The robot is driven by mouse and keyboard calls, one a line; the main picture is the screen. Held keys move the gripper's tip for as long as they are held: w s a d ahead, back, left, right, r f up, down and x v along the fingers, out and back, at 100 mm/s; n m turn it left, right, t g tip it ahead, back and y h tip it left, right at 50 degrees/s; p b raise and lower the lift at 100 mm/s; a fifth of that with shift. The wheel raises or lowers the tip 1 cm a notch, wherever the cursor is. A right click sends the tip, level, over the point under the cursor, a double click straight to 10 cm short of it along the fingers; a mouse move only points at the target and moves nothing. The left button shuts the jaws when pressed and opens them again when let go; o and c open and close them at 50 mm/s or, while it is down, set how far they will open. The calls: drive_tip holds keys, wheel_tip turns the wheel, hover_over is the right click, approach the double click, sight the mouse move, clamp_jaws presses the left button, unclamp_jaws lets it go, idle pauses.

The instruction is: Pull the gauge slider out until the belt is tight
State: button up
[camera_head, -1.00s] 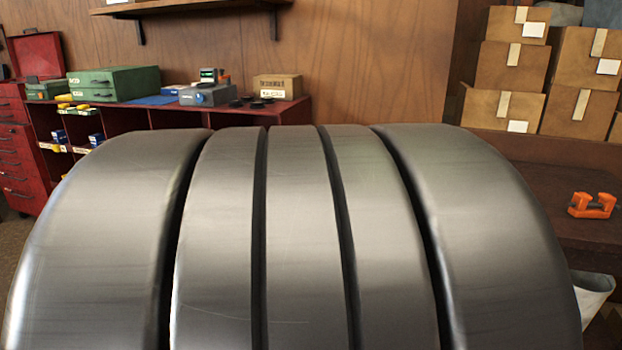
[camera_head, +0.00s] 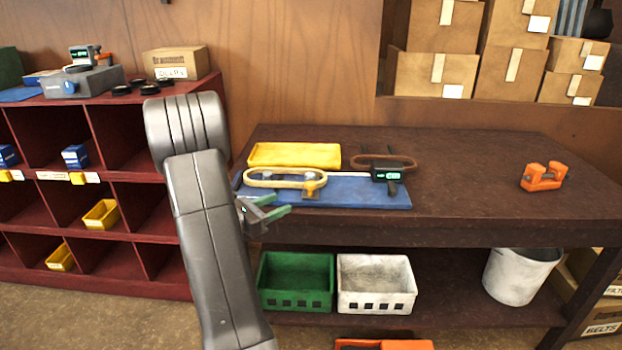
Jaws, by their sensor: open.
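The gauge slider (camera_head: 390,174) is a dark block with a small green display at the right of a blue board (camera_head: 340,198) on the bench. A tan belt loop (camera_head: 270,176) lies on the left of the board, around a small metal post (camera_head: 312,185). A brown belt (camera_head: 365,160) lies behind, passing near the slider. Whether either belt is tight cannot be told. My gripper (camera_head: 278,206), with green fingertips, is open and empty at the board's front left edge, well left of the slider.
A yellow tray (camera_head: 295,153) sits behind the board. An orange clamp (camera_head: 543,177) is at the bench's right, with bare top (camera_head: 465,185) between. Green (camera_head: 297,270) and white bins (camera_head: 376,272) and a bucket (camera_head: 521,270) stand on the lower shelf. A red shelf unit (camera_head: 125,125) is at left.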

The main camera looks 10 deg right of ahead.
sight(306, 187)
drive_tip(key=shift+n+t, duration=0.3)
drive_tip(key=shift+t, duration=0.1)
drive_tip(key=x, duration=0.9)
drive_tip(key=w+p+x, duration=0.1)
drive_tip(key=x, duration=0.3)
drive_tip(key=shift+w+f, duration=0.1)
drive_tip(key=shift+w, duration=0.15)
